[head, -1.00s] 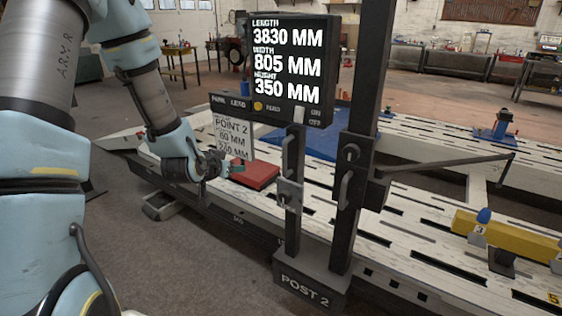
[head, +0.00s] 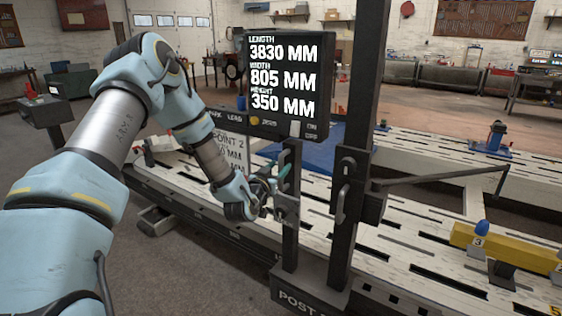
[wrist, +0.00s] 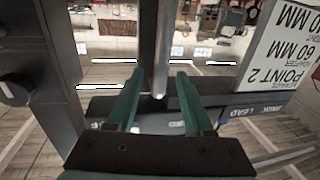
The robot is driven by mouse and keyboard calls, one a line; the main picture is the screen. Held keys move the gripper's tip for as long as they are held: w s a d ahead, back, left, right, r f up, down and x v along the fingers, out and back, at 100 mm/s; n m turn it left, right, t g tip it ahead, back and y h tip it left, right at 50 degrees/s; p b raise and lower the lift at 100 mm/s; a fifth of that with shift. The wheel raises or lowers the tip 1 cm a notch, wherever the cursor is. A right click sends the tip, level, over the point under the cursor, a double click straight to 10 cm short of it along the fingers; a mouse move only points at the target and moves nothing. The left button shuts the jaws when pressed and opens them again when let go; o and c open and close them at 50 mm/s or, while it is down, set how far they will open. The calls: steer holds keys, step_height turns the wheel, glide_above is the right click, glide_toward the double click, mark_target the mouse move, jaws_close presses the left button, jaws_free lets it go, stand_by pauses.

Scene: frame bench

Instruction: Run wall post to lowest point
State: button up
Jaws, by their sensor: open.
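The post marked POST 2 (head: 296,287) stands at the front edge of the white slotted bench, with a short upright (head: 290,240) and a taller dark upright (head: 366,90). A dark slider (head: 350,190) with a loop handle and a long side arm (head: 440,178) sits on the taller upright, about mid-height. My gripper (head: 276,180) is beside the short upright, near a small metal handle fitting (head: 286,208). In the wrist view the teal fingers (wrist: 157,85) are apart, with a pale metal bar (wrist: 161,70) showing between or beyond them. Contact cannot be told.
A display (head: 285,80) reading 3830, 805 and 350 MM is above my gripper. A POINT 2 card (head: 232,150) is behind my wrist. A yellow beam (head: 490,245) with a blue-tipped piece lies on the bench at right. Floor in front is clear.

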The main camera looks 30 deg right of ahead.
steer(key=shift+x, duration=1.2)
jaws_close()
stand_by(0.6)
